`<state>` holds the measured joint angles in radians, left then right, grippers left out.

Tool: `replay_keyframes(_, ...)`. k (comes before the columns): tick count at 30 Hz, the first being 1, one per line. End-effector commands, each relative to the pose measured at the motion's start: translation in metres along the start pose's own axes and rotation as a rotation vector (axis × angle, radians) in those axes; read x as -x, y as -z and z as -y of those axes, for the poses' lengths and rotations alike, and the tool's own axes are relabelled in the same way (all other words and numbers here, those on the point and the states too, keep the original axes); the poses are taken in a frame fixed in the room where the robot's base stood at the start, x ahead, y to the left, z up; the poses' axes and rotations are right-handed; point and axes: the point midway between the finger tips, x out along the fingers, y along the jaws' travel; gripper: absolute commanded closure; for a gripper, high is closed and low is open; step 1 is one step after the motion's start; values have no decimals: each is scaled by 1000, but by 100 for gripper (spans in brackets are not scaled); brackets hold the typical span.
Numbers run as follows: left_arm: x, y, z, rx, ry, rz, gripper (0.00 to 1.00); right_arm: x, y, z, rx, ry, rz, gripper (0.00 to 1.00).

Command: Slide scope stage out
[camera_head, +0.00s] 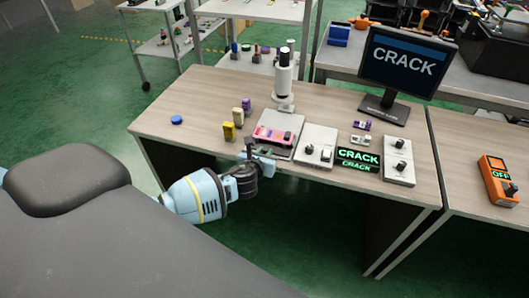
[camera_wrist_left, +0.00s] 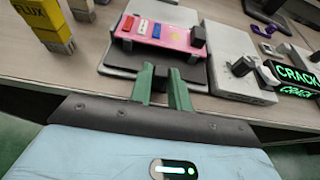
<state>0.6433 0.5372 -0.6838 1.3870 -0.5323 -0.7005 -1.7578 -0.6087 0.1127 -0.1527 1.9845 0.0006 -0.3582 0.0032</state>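The scope stage (camera_wrist_left: 121,64) is a dark flat plate at the front edge of the table, below the microscope (camera_head: 284,75). A pink board (camera_wrist_left: 160,36) with colored parts and a black block (camera_wrist_left: 198,36) at its right end lies on it; the board also shows in the head view (camera_head: 262,134). My left gripper (camera_head: 262,155) is at the table's front edge, just in front of the stage. In the left wrist view its two green fingers (camera_wrist_left: 161,74) stand apart with a narrow gap and point at the stage's front. I see nothing clearly held between them. Contact cannot be told.
A grey switch box (camera_head: 318,146), a green CRACK display (camera_head: 358,159) and another switch box (camera_head: 399,160) stand to the right. A monitor (camera_head: 408,57) stands behind. The table's left part is mostly clear.

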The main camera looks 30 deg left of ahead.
Motion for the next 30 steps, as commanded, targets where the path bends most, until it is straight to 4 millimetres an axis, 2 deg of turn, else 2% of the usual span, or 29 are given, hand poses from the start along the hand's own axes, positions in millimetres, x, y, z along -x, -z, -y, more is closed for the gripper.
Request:
replay_keyframes(1,1,4,0,-1,1,-5,75,0,-1,0,0,0,1,64)
replay_keyframes(4,0,2,0,-1,1,-3,62,0,-1,0,0,0,1,64)
replay_keyframes(14,2,0,0,0,1,0,62,0,1,-1,2,0,-1,64)
replay_keyframes(17,11,-1,0,0,2,1,62,1,6,-1,4,-1,-9,64)
replay_keyframes(24,48,-2,0,1,2,2,62,5,22,-3,10,-4,-38,64)
replay_keyframes(30,71,0,0,0,2,0,62,7,26,-4,13,-6,-46,64)
